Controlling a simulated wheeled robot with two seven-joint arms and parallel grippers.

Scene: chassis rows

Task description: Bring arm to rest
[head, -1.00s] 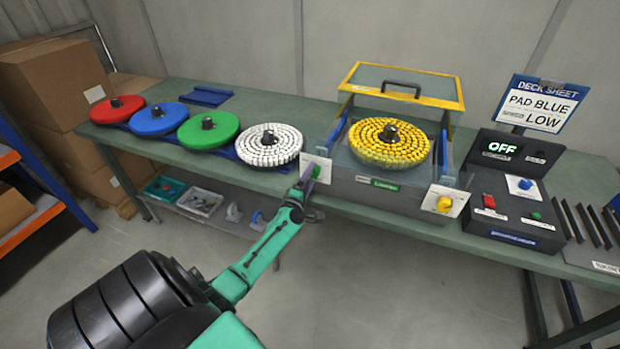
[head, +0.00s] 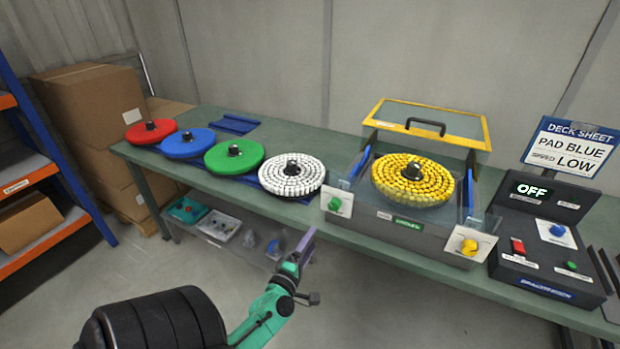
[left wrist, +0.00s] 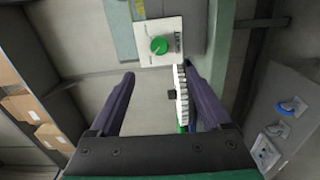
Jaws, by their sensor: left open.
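My left arm is green with a dark wrist, and its left gripper (head: 303,244) is in front of the bench, below the front edge and the machine's left side. In the left wrist view the two purple-grey fingers (left wrist: 162,95) stand apart with nothing gripped between them. A green knob (left wrist: 159,45) on a white plate shows beyond the fingertips; it also shows in the head view (head: 335,205) on the machine's left front corner. The gripper is apart from the knob. My right gripper is not in any view.
The green bench (head: 340,235) bears red (head: 151,133), blue (head: 188,143), green (head: 234,157) and white (head: 292,177) discs. The machine holds a yellow disc (head: 412,180) under a raised lid (head: 427,122). A control box (head: 548,240) reads OFF. Floor before the bench is free.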

